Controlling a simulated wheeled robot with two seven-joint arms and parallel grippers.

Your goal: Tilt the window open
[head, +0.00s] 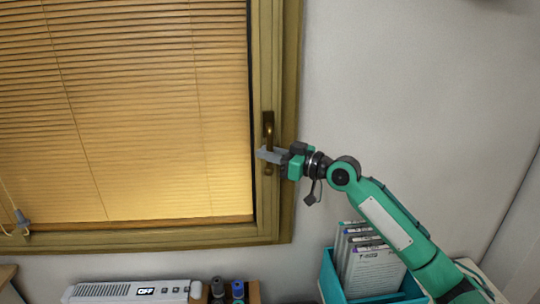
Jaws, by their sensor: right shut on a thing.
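The window (284,205) has an olive-brown frame and fills the left and middle of the head view, with a lowered slatted blind (130,110) inside it. Its bronze handle (268,130) sits on the right side of the frame and points down. My right gripper (268,155) comes in from the right and is shut on the handle's lower part, hiding some of it. The sash looks flush with the frame, with no visible gap. My left gripper is not in view.
Below the window stand a white device (130,291) with a display reading OFF and a wooden holder with dark bottles (238,290). A teal file box (345,285) with folders stands under my right arm. The wall (420,80) right of the window is bare.

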